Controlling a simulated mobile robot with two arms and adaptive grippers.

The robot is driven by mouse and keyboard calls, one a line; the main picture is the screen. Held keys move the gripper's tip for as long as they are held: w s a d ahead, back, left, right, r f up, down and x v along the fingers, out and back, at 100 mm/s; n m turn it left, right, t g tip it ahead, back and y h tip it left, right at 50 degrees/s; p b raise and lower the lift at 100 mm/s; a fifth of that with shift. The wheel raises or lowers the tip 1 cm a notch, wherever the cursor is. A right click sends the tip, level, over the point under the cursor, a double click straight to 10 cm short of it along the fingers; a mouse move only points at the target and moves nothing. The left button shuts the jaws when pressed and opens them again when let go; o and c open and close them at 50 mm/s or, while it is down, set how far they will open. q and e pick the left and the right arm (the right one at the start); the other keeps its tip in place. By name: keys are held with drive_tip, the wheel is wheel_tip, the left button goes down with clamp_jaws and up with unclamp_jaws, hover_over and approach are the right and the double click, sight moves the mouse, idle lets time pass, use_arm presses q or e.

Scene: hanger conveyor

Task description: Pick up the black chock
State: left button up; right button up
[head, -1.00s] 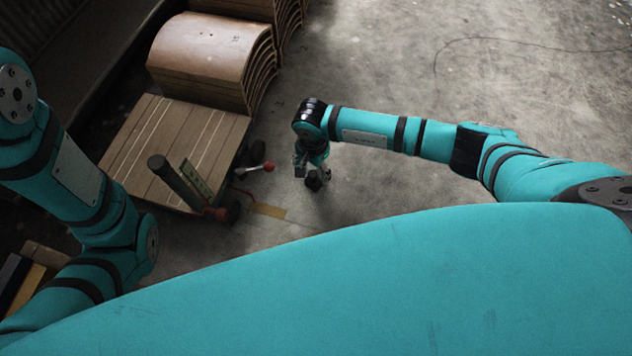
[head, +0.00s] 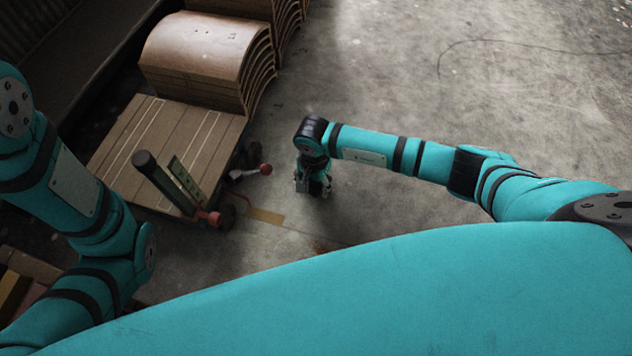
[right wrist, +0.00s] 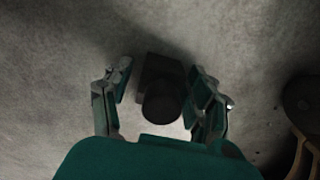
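The black chock (right wrist: 161,88) is on the concrete floor in the right wrist view. It shows a blocky back part and a rounded dark part nearer the camera. My right gripper (right wrist: 158,82) is open, with one finger on each side of the chock. A strip of floor shows between the chock and the left finger; the right finger is very close, and I cannot tell if it touches. In the head view my right gripper (head: 315,184) points down near the floor, and the chock is mostly hidden there. My left arm is in view, but its gripper is not.
Left of my right gripper stands a wooden-topped cart (head: 130,155) with a wheel and a red-knobbed lever (head: 265,169). Curved wooden stacks (head: 205,60) are behind it. A dark rounded thing (right wrist: 303,100) is at the right wrist view's edge. Floor at the right is clear.

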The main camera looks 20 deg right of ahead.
clamp_jaws()
drive_tip(key=shift+r, duration=0.15)
